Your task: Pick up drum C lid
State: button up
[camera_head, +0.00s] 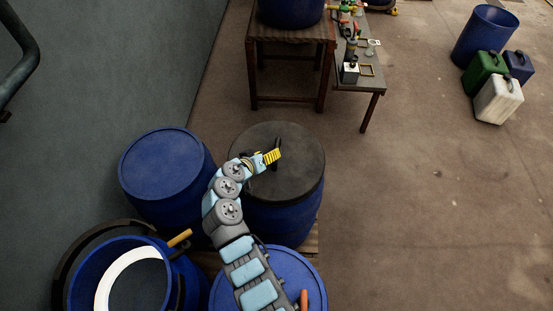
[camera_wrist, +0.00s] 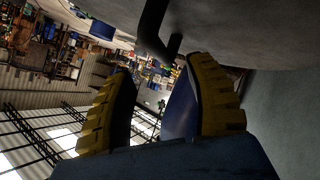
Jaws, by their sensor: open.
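A dark grey round lid (camera_head: 300,168) lies on a blue drum (camera_head: 285,215) in the middle of the head view. No letter shows on it, so I cannot tell for sure that it is drum C. A black handle (camera_head: 278,141) stands up from the lid. My gripper (camera_head: 273,156) with yellow fingers is over the lid, right at the handle. In the wrist view my gripper (camera_wrist: 162,72) is open, its two fingers apart. The black handle (camera_wrist: 157,35) shows just beyond the fingertips, below the grey lid surface (camera_wrist: 228,28). Nothing is visibly held.
Blue-lidded drums stand to the left (camera_head: 160,165) and in front (camera_head: 295,270). An open drum (camera_head: 80,275) with a white ring is at lower left. A wooden table (camera_head: 290,33) and a bench (camera_head: 367,84) stand behind. Jerrycans (camera_head: 497,100) are far right.

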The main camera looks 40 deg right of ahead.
jog(key=shift+x, duration=3.3)
jog(key=shift+s+f, duration=0.1)
jog(key=shift+c, duration=0.3)
grip_shut()
